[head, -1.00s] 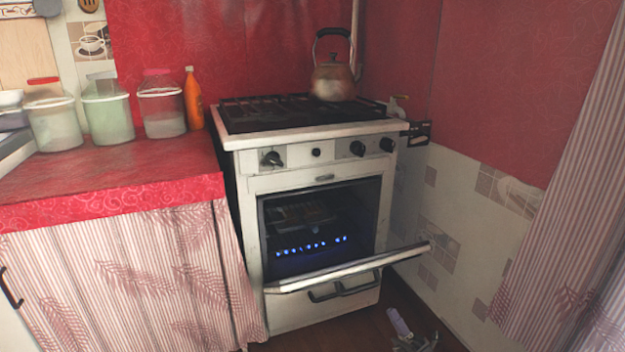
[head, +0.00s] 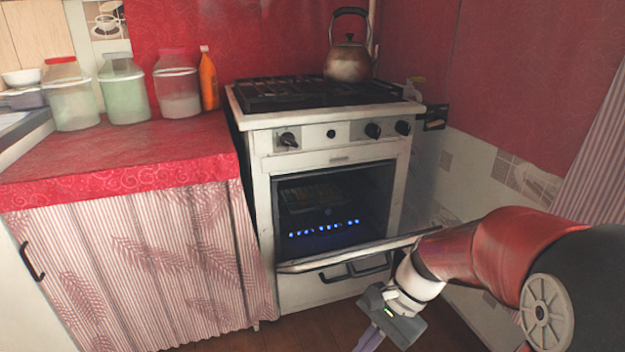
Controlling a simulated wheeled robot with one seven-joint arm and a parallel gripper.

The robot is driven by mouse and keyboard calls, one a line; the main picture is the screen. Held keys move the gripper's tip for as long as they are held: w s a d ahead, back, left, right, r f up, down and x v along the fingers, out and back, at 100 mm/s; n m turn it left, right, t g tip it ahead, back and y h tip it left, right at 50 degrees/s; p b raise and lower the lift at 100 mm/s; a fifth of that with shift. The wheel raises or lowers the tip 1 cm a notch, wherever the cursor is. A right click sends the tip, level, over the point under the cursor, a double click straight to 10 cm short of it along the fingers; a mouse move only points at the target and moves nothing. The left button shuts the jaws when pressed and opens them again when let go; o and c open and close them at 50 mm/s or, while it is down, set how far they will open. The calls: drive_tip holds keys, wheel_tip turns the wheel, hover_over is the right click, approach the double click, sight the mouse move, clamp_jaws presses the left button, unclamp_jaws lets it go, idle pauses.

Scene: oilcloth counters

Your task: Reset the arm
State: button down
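My gripper (head: 372,338) hangs at the bottom of the head view, low in front of the stove and pointing down toward the floor. Its fingers are cut off by the lower edge, so I cannot tell if they are open or shut. My arm (head: 500,250), red, white and black, comes in from the right edge. It overlaps the right end of the lowered oven door (head: 345,254). The white stove (head: 262,205) stands behind it, with a row of blue flames showing inside the oven.
A metal kettle (head: 349,62) sits on the back right of the stove top. The red oilcloth counter (head: 130,150) at left holds several lidded jars and an orange bottle (head: 208,80). A striped curtain (head: 606,150) hangs at right. Some brown floor (head: 310,333) shows clear in front.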

drive_tip(key=s+d+r+n+t+h, duration=0.5)
drive_tip(key=s+r+n+t+h, duration=0.1)
drive_tip(key=s+r+n, duration=0.3)
drive_tip(key=shift+d+r+t, duration=0.35)
drive_tip(key=shift+r+t, duration=0.25)
drive_tip(key=shift+t, duration=0.3)
idle(1.9)
